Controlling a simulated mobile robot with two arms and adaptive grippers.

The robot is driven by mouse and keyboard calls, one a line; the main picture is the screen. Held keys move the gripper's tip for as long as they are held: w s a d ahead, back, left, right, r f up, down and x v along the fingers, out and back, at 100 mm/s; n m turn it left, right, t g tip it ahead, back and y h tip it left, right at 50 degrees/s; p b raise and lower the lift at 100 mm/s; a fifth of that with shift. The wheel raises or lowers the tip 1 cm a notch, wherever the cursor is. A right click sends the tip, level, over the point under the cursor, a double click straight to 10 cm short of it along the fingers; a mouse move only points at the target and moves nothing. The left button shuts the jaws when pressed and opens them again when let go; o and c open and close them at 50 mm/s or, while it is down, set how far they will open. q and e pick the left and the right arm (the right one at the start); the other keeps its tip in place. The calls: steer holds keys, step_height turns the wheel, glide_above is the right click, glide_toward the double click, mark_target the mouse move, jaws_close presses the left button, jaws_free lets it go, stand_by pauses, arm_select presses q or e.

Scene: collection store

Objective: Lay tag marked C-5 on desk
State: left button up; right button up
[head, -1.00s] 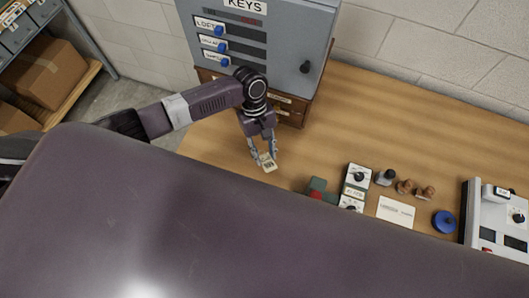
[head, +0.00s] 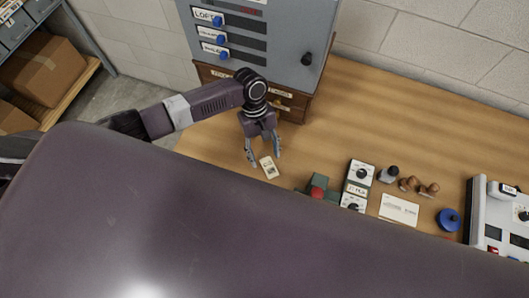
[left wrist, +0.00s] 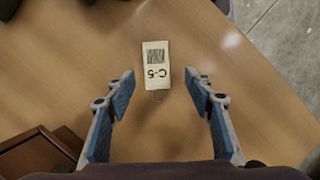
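The tag marked C-5 (head: 269,167) lies on the wooden desk (head: 400,130), in front of the key cabinet. In the left wrist view the tag (left wrist: 156,64) is a cream card with a dark code patch and a small loop at its near end. My left gripper (head: 264,160) is open, its two fingers spread on either side of the tag's near end and apart from it. In the left wrist view the gripper (left wrist: 160,85) is empty. My right gripper does not show.
A grey key cabinet (head: 285,35) stands on a wooden drawer unit (head: 290,103) behind my left gripper. To the right are a small device (head: 358,174), a white card (head: 398,210), stamps (head: 409,184), a blue disc (head: 448,220) and a white panel (head: 490,215). Desk around the tag is clear.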

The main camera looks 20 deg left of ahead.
arm_select(q)
steer(key=shift+r, duration=0.15)
steer(key=v, duration=1.1)
steer(key=shift+r, duration=0.35)
steer(key=shift+a, duration=0.1)
